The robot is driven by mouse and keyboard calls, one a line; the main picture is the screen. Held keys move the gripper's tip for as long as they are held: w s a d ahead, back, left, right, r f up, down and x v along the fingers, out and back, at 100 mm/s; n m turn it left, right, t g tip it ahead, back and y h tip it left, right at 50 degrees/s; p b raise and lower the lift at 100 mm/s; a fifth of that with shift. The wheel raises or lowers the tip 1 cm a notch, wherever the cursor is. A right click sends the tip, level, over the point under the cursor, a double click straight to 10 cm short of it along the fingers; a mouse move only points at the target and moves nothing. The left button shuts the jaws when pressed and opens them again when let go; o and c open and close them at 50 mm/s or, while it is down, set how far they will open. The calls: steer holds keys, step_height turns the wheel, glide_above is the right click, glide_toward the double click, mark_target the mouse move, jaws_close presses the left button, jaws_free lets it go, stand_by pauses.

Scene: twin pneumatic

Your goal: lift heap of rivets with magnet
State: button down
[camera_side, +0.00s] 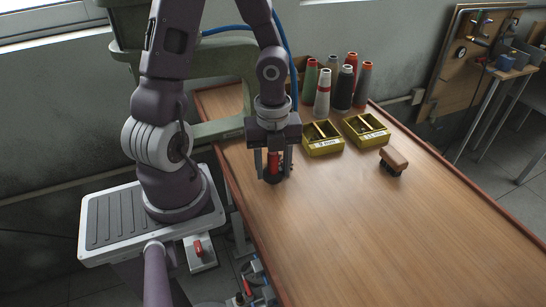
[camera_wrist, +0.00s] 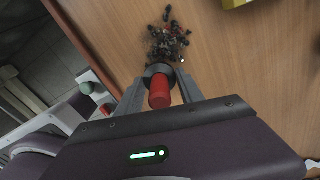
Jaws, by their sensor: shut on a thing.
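My gripper (camera_side: 273,174) is shut on a red-handled magnet (camera_side: 274,160) with a dark, wider lower end. The magnet is upright between the two fingers, low over the left part of the table. In the wrist view the red magnet (camera_wrist: 159,92) sits between the fingertips of my gripper (camera_wrist: 160,84). A loose heap of small dark rivets (camera_wrist: 168,40) lies on the wood just beyond the magnet in that view. In the side view the heap is mostly hidden behind the magnet and fingers. I cannot tell whether the magnet touches any rivets.
Two yellow bins (camera_side: 323,140) (camera_side: 367,131) stand right of my gripper. Several thread cones (camera_side: 343,88) stand behind them. A wooden brush (camera_side: 393,160) lies farther right. A green machine frame (camera_side: 222,65) stands behind my arm. The table's front and right are clear.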

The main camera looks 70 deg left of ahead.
steer(key=shift+f, duration=0.4)
steer(key=shift+f, duration=0.35)
stand_by(0.4)
steer(key=shift+r, duration=3.5)
steer(key=w+a, duration=0.1)
steer(key=w+a+f, duration=0.1)
steer(key=w+a, duration=0.1)
steer(key=shift+a+f, duration=0.25)
steer(key=shift+a, duration=0.05)
